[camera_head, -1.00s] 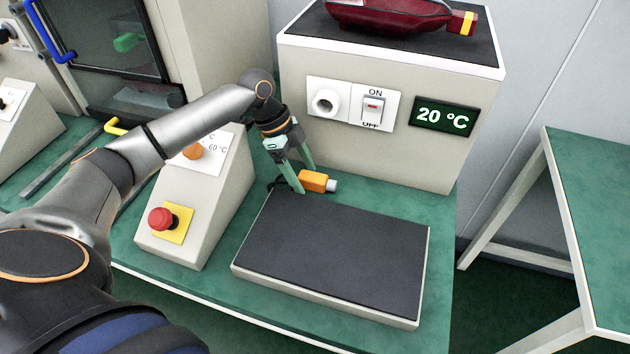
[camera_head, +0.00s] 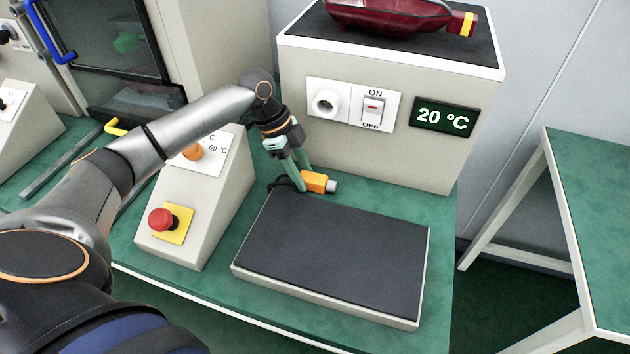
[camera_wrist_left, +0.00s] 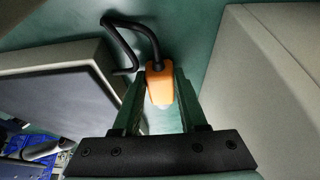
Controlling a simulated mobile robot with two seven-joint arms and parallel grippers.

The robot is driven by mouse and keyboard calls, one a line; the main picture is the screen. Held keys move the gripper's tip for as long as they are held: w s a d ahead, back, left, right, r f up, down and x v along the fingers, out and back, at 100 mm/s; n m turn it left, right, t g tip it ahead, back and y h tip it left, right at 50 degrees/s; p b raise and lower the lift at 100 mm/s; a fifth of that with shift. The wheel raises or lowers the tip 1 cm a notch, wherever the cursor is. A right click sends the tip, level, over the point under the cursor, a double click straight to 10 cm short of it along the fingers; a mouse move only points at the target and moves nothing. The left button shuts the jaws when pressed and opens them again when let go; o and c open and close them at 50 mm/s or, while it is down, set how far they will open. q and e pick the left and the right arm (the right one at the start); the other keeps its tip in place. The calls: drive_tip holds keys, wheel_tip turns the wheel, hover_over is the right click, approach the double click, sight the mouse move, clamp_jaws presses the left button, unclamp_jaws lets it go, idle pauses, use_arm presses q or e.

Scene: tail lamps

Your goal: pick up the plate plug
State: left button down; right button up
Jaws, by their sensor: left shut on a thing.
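The plate plug (camera_head: 318,182) is orange with a pale tip and a black cable. It lies low over the green bench top, between the dark plate and the machine with the socket. My left gripper (camera_head: 303,183) is shut on it, with one green finger on either side. In the left wrist view the plug (camera_wrist_left: 160,84) sits between the fingertips of the gripper (camera_wrist_left: 160,100), and its black cable (camera_wrist_left: 138,28) curls away from it. I cannot tell whether the plug touches the bench. My right gripper is not in view.
The dark plate (camera_head: 330,255) lies just in front of the plug. The machine behind has a round white socket (camera_head: 325,102), a switch (camera_head: 373,108) and a 20 °C display (camera_head: 444,117). A control box with a red button (camera_head: 162,220) stands at left. Bench is clear at right of the plug.

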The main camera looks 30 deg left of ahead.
use_arm(q)
drive_tip(key=shift+r, duration=0.15)
drive_tip(key=shift+r, duration=0.6)
drive_tip(key=s+r, duration=1.1)
drive_tip(key=s, duration=0.3)
drive_tip(key=shift+a+r, duration=0.25)
drive_tip(key=shift+r, duration=0.05)
